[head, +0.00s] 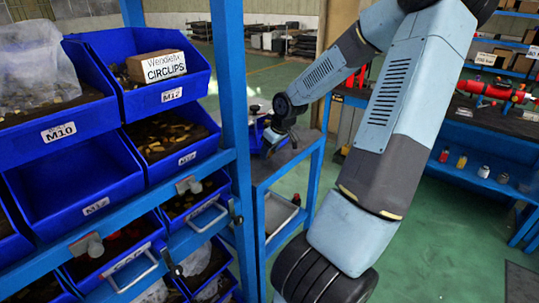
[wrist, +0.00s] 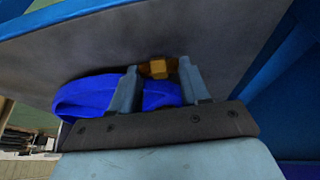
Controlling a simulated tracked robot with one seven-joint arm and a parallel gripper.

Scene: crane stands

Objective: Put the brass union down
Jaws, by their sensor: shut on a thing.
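My gripper (wrist: 158,78) is shut on the brass union (wrist: 158,68), which shows as a small gold-brown fitting between the two fingertips in the wrist view. The grey top of a blue-framed bench (wrist: 230,45) fills the space around it; I cannot tell whether the union touches this top. In the head view my gripper (head: 275,138) is at the end of the arm, low over the bench top (head: 298,150). The union cannot be made out there.
A blue object, apparently a bin (wrist: 90,98), lies close beside the fingers in the wrist view. Left of the bench, a blue rack holds several blue bins (head: 75,172) and a Circlips box (head: 155,68). Another blue bench (head: 490,135) stands at right, with green floor between.

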